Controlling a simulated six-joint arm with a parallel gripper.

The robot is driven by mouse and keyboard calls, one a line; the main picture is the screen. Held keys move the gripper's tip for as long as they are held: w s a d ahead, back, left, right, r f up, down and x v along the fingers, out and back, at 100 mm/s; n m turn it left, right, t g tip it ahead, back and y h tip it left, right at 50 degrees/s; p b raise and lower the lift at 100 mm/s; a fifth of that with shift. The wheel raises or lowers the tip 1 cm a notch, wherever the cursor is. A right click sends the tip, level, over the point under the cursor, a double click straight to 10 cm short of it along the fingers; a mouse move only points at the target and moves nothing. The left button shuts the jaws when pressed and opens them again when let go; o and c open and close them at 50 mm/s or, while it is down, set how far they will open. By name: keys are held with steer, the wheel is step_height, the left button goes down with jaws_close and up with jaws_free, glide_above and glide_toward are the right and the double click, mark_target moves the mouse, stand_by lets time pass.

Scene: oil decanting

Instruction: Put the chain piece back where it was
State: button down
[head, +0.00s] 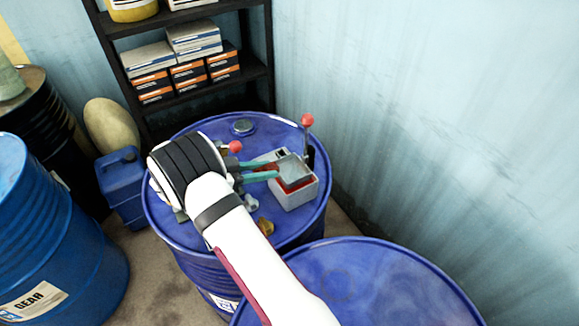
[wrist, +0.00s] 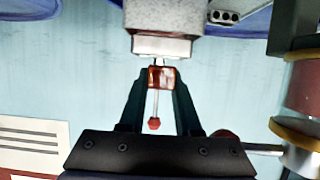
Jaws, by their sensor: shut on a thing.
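My gripper (head: 276,170) has two teal fingers and reaches right over the blue drum top. In the wrist view the gripper (wrist: 160,74) is shut on a small dark-red block (wrist: 161,78), like a handle. A shiny metal tray-like piece (head: 294,171) is at the fingertips, over a light grey box (head: 295,196) with red inside. The wrist view also shows a metal part (wrist: 162,47) just beyond the red block, below the grey box (wrist: 170,17). I cannot make out whether the held thing is the chain piece. No chain links show clearly.
A red-knobbed lever (head: 307,121) stands behind the grey box, and another red knob (head: 235,147) is near my wrist. A brass-coloured part (head: 265,227) lies on the blue drum (head: 310,225). Another blue drum (head: 380,290) stands in front. A shelf (head: 200,90) with boxes is behind.

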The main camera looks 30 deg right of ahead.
steer(key=d, duration=0.5)
steer(key=shift+d, duration=0.1)
steer(key=shift+r+x, duration=0.25)
steer(key=shift+x, duration=1)
steer(key=shift+f, duration=1.3)
steer(key=shift+f, duration=0.2)
steer(key=c, duration=0.6)
jaws_free()
